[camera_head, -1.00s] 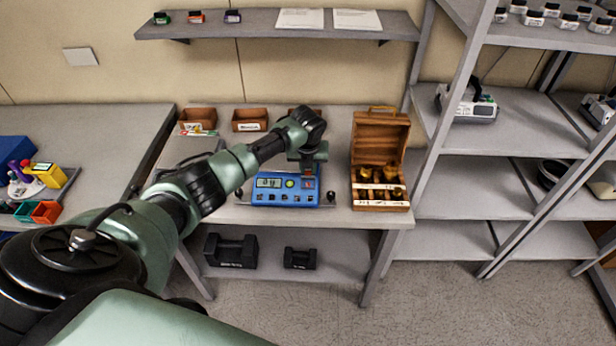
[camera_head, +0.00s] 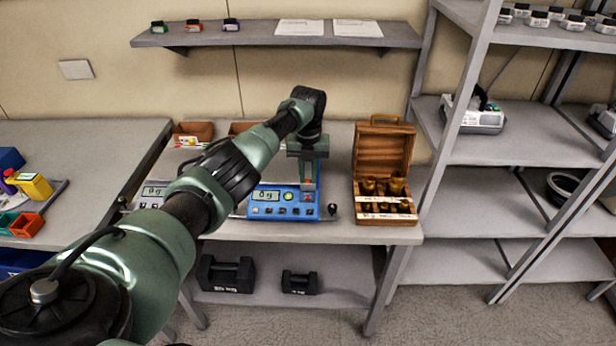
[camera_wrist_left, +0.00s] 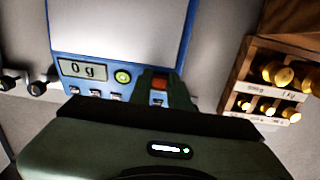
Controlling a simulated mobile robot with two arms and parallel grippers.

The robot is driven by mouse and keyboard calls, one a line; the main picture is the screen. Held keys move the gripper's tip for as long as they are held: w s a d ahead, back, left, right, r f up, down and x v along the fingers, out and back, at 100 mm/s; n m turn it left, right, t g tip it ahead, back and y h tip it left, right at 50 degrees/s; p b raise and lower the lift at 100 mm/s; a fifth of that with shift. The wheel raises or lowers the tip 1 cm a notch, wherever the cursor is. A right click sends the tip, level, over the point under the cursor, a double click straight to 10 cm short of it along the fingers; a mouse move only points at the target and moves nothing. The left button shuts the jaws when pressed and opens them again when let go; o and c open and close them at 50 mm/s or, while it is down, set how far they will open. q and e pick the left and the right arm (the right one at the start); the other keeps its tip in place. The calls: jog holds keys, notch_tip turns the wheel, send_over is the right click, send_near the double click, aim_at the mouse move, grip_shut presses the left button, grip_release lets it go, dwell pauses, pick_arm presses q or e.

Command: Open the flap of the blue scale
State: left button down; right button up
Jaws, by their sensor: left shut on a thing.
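The blue scale (camera_head: 268,210) stands on the middle table, its display reading 0 g beside a green button. It also shows in the left wrist view (camera_wrist_left: 111,83) with its bare grey weighing plate (camera_wrist_left: 120,28). My left gripper (camera_head: 308,184) points down at the right part of the scale's front panel. In the left wrist view my left gripper (camera_wrist_left: 157,85) is over that panel, with a red patch showing at its fingers. It is shut on the flap there, which the fingers mostly hide. My right gripper is not in view.
A wooden box (camera_head: 385,160) of brass weights stands open just right of the scale. A second scale (camera_head: 152,195) is partly behind my arm. Small brown bins (camera_head: 193,132) stand at the back. Black weights (camera_head: 228,273) lie on the lower shelf. Metal shelving (camera_head: 500,180) rises at the right.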

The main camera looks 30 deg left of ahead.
pick_arm(q)
jog(key=c, duration=1.3)
grip_release()
notch_tip(320, 180, up, 8)
jog(key=shift+f+b, duration=0.15)
jog(key=shift+b, duration=0.75)
